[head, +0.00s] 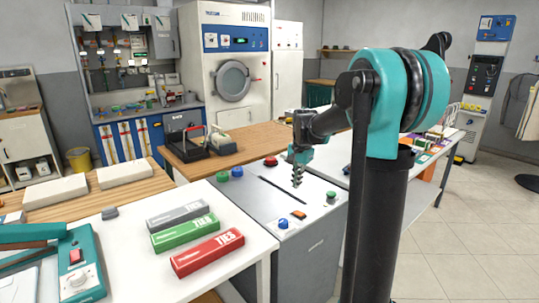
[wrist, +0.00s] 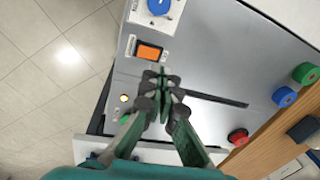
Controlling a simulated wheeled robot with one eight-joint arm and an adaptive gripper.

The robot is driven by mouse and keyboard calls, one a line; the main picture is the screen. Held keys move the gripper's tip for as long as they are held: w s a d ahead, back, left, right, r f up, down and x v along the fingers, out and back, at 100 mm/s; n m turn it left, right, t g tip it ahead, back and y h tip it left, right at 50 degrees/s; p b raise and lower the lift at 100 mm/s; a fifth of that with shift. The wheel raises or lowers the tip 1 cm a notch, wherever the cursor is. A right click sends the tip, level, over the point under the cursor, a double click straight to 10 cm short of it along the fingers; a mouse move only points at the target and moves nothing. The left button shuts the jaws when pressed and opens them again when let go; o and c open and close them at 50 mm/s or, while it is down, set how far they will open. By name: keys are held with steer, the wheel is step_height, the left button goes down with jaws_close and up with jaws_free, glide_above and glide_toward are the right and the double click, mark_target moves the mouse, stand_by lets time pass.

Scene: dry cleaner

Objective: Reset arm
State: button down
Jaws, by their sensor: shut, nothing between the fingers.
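My gripper (head: 297,180) hangs pointing down above the grey cabinet top (head: 262,199) in the head view, with my teal and black arm at the right. In the wrist view my gripper (wrist: 161,82) has its fingers together with nothing between them. It is over the grey panel (wrist: 205,60), near an orange rocker switch (wrist: 149,51) and a dark slot (wrist: 215,100). It appears apart from the panel.
Blue and green knobs (head: 237,172) and a red button (head: 271,162) stand on the panel. Grey, green and red boxes (head: 207,254) lie on the white table at left. A wooden counter (head: 240,145) is behind. Open tiled floor (head: 465,230) is at right.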

steer(key=s+d+f+n+t, duration=0.1)
steer(key=s+f+n, duration=0.3)
steer(key=s, duration=1)
steer(key=s+d+f+n+t, duration=0.2)
steer(key=s+f+n, duration=0.3)
steer(key=s+f, duration=0.5)
steer(key=s, duration=0.4)
steer(key=shift+s+d+h, duration=0.2)
steer(key=shift+d+h, duration=0.05)
steer(key=shift+h, duration=0.05)
